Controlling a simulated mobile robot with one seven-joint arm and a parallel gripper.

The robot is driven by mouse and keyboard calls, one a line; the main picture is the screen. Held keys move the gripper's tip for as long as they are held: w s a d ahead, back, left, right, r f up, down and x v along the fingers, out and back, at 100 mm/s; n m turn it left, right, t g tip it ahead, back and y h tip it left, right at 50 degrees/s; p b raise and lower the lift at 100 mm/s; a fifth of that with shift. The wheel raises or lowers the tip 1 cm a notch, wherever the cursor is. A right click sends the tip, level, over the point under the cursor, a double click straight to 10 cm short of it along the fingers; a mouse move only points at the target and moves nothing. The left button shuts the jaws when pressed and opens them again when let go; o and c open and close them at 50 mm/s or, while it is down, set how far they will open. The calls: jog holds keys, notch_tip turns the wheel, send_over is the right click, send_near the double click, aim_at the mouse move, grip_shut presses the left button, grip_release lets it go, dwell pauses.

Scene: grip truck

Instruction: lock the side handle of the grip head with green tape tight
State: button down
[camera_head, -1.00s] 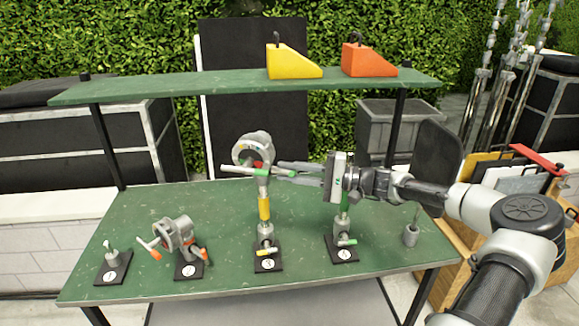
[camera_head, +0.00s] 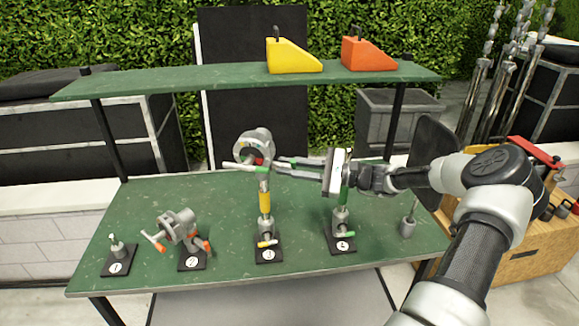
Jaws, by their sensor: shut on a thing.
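The grip head (camera_head: 251,147) is a grey round clamp on the yellow-banded post at base 3. Its side handle (camera_head: 241,166) is a pale bar lying nearly level across the front, with green tape (camera_head: 262,169) at its right end. My gripper (camera_head: 273,166) reaches in from the right, its long fingers shut at the green-taped end of this handle. The fingers partly hide the contact, and how tight the handle is cannot be seen.
Post 4 (camera_head: 342,217) stands under my gripper, with green tape. A second grip head (camera_head: 176,225) with orange-tipped handles sits at base 2. A short pin (camera_head: 117,248) stands at base 1. The green shelf (camera_head: 200,85) holds yellow (camera_head: 290,58) and orange (camera_head: 367,56) wedges.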

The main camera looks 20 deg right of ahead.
jog(key=shift+m, duration=0.5)
jog(key=c, duration=1.6)
grip_release()
jog(key=shift+c, duration=0.2)
jog(key=b+v, duration=0.3)
jog(key=v, duration=1.4)
jog(key=shift+s, duration=0.25)
